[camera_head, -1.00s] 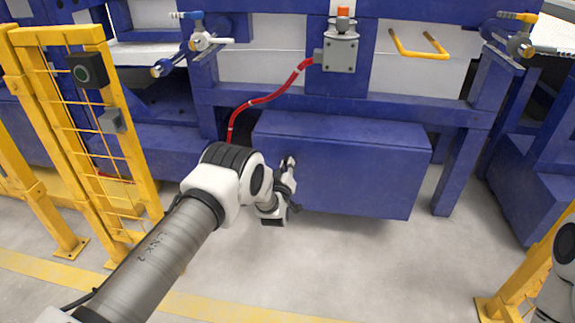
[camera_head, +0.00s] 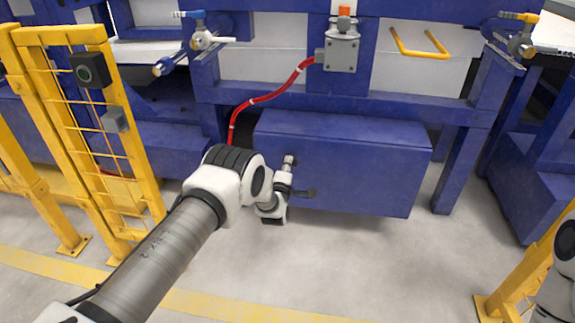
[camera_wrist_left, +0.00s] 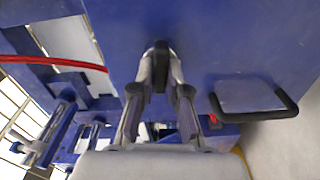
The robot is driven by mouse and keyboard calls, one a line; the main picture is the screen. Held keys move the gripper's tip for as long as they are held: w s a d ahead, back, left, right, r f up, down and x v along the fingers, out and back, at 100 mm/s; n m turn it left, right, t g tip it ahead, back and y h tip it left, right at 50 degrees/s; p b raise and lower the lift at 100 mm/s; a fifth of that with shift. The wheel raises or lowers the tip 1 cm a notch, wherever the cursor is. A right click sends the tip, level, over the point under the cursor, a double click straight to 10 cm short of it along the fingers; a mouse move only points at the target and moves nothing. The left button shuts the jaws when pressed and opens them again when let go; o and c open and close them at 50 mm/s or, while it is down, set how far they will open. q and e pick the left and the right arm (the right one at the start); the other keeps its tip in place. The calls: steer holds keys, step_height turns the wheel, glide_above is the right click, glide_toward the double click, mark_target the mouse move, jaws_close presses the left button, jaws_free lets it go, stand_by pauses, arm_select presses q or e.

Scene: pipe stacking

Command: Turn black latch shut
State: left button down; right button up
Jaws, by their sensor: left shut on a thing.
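The black latch (camera_wrist_left: 161,46) shows in the left wrist view as a small dark piece on the blue surface of the box. My left gripper (camera_wrist_left: 160,75) is shut on it, with one finger on each side. In the head view my left gripper (camera_head: 286,180) is at the front of the blue box (camera_head: 365,175). There its own body hides the latch, so the latch's exact angle cannot be told. Of my right arm, only a white part shows at the right edge of the head view; the right gripper is out of view.
A black loop-shaped handle (camera_wrist_left: 290,103) is beside the latch in the left wrist view. A red hose (camera_head: 268,98) runs above the box. Yellow fencing (camera_head: 125,125) stands to the left, and a blue leg (camera_head: 462,150) to the right. The floor in front is clear.

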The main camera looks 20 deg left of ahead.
arm_select(q)
steer(key=shift+f+n, duration=0.1)
steer(key=shift+n, duration=0.5)
steer(key=c, duration=1.2)
jaws_free()
steer(key=shift+o, duration=0.2)
steer(key=v, duration=1.2)
